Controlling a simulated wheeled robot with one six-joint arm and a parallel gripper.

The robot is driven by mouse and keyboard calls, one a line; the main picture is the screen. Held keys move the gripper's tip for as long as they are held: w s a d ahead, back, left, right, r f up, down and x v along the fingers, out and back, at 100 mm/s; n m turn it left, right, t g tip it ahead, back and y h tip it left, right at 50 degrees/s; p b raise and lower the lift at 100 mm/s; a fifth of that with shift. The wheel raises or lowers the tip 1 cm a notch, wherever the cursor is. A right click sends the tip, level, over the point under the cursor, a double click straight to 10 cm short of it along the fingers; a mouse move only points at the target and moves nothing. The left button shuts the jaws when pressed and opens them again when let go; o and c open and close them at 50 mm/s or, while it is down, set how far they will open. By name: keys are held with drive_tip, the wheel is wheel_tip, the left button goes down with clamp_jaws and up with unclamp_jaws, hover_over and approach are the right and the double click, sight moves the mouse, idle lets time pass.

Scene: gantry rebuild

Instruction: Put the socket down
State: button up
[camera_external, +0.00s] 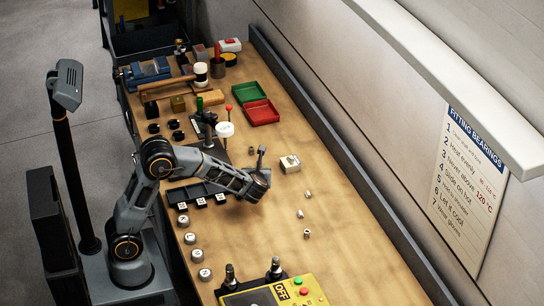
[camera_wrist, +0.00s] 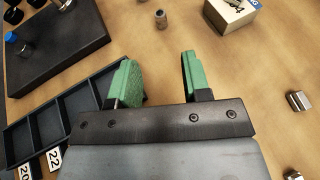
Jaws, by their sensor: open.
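My gripper (camera_external: 258,187) is low over the middle of the bench. In the wrist view its two green-padded fingers (camera_wrist: 160,80) are apart, with only bare bench between them. A small metal socket-like cylinder (camera_wrist: 160,19) stands on the bench ahead of the fingers, also visible in the external view (camera_external: 251,151). Other small metal pieces (camera_external: 300,214) lie to the right of the gripper; one shows at the wrist view's right edge (camera_wrist: 299,101). A dark compartment tray (camera_external: 181,194) with number labels lies left of the gripper; its visible compartments (camera_wrist: 60,97) look empty.
A small labelled box (camera_external: 290,164) stands ahead and right. A dark stand (camera_wrist: 62,45) is ahead and left. Several round silver pieces (camera_external: 190,239) line the left edge. A yellow control box (camera_external: 275,291) is at the near end. The right side has free room.

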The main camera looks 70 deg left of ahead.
drive_tip(key=s+d+n+g+h, duration=0.1)
drive_tip(key=s+n, duration=0.2)
drive_tip(key=s, duration=0.1)
drive_tip(key=s+d+r+n+h, duration=0.1)
drive_tip(key=s+n+h, duration=0.1)
drive_tip(key=s+n, duration=0.1)
drive_tip(key=s+d+n+g+h, duration=0.1)
drive_tip(key=s+n, duration=0.3)
drive_tip(key=s, duration=0.1)
drive_tip(key=shift+s+r+g+h, duration=0.15)
drive_tip(key=shift+s+g+h, duration=0.1)
drive_tip(key=shift+g+h, duration=0.05)
drive_tip(key=s+d+n+h, duration=0.1)
drive_tip(key=s+n, duration=0.1)
drive_tip(key=s+d+n+h, duration=0.1)
drive_tip(key=s+d+n, duration=0.1)
drive_tip(key=s+d+n+h, duration=0.1)
drive_tip(key=s+n, duration=0.1)
drive_tip(key=shift+s+d+f+h, duration=0.25)
drive_tip(key=shift+s+f+h, duration=0.05)
drive_tip(key=s+d+n+h, duration=0.2)
drive_tip(key=d+n, duration=0.1)
drive_tip(key=s+d+n+h, duration=0.2)
drive_tip(key=s+d+n, duration=0.1)
drive_tip(key=shift+s+f+t, duration=0.2)
drive_tip(key=shift+s+t, duration=0.05)
drive_tip(key=shift+t, duration=0.15)
